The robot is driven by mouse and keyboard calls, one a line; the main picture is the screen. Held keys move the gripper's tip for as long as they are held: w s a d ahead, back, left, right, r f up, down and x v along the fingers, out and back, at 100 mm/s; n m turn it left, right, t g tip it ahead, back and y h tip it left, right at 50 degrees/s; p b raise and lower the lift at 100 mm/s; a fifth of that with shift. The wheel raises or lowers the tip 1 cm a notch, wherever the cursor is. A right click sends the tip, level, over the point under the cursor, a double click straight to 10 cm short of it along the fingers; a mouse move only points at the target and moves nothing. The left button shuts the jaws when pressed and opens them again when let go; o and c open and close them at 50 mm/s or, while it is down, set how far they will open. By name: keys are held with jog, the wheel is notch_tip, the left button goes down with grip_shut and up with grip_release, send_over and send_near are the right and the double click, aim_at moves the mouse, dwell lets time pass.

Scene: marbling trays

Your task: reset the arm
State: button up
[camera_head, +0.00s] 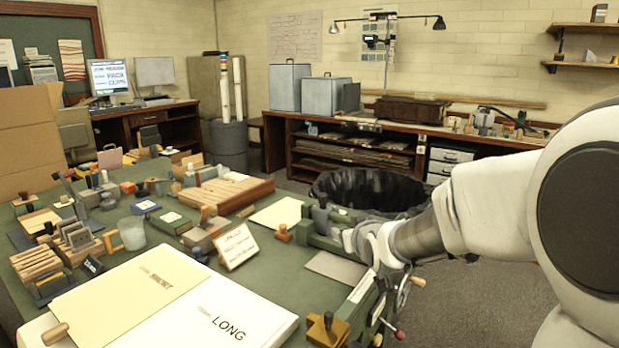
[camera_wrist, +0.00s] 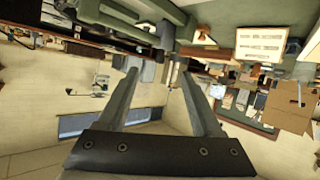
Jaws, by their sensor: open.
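My arm (camera_head: 490,205), white with a grey wrist section, reaches in from the right in the head view. My gripper (camera_wrist: 158,76) is open in the wrist view, with two grey fingers apart and nothing visible between them. In the head view my wrist end is over the right edge of the green worktable (camera_head: 262,246), close to a green clamp-like device (camera_head: 345,232). I cannot tell whether they touch. The wrist view looks upside down across the room.
A black-lined bin (camera_head: 370,190) stands behind my wrist. Carpeted floor (camera_head: 500,262) is clear below my arm.

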jog(key=s+d+m+g+h, duration=0.15)
jog(key=s+g, duration=0.25)
jog(key=s, duration=1.2)
jog(key=s+d+m+g, duration=0.2)
jog(key=s+d+g, duration=0.1)
jog(key=s, duration=1.4)
notch_tip(320, 180, up, 20)
jog(key=p, duration=2)
jog(key=shift+s+d+r+g+p, duration=0.2)
jog(key=shift+s+g+p, duration=0.1)
jog(key=shift+g, duration=0.1)
